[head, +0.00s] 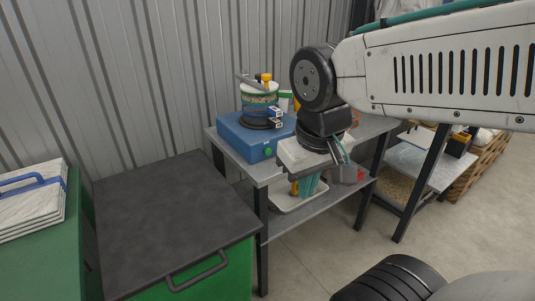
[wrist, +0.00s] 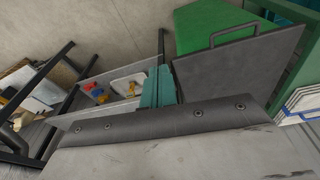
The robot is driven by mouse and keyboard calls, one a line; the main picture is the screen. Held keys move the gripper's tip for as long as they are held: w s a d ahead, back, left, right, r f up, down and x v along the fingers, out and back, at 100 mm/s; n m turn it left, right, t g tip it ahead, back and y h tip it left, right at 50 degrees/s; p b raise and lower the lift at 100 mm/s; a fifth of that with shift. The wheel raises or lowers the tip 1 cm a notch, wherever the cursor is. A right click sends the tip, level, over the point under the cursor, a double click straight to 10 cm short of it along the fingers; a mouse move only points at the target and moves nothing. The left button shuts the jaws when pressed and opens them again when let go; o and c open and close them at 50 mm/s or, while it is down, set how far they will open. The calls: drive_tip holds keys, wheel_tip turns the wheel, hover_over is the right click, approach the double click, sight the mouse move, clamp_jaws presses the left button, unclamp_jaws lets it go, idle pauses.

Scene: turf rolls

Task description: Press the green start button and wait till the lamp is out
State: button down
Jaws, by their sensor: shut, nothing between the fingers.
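The blue machine (head: 245,137) stands on a grey bench in the head view, carrying a round stack of sieves (head: 259,100) under a clamp with an orange-yellow knob. The green start button (head: 267,152) is on its front face, at the lower right. I cannot pick out a lamp or tell whether one is lit. My gripper (head: 312,186) hangs to the right of the button and lower, by the bench's front edge, apart from the button. Its teal fingers (wrist: 157,88) are shut and empty in the wrist view, where the machine does not show.
The bench (head: 240,160) has a lower shelf with a white tray (wrist: 126,85) and small coloured items. A green bin with a dark lid (head: 165,210) stands in front to the left. White slabs (head: 30,200) lie at far left. Floor at the right front is partly clear.

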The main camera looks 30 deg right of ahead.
sight(268, 152)
drive_tip(key=w+d+f+m+t, duration=0.3)
drive_tip(key=w+d+f, duration=0.5)
drive_tip(key=w, duration=0.5)
drive_tip(key=w+d+f+m+t, duration=0.4)
drive_tip(key=w+d+f, duration=0.5)
drive_tip(key=w+f, duration=0.2)
drive_tip(key=shift+w+d, duration=0.25)
drive_tip(key=shift+w, duration=0.8)
drive_tip(key=shift+w+a, duration=0.15)
drive_tip(key=shift+w, duration=4.25)
drive_tip(key=shift+w, duration=0.15)
drive_tip(key=shift+w, duration=0.25)
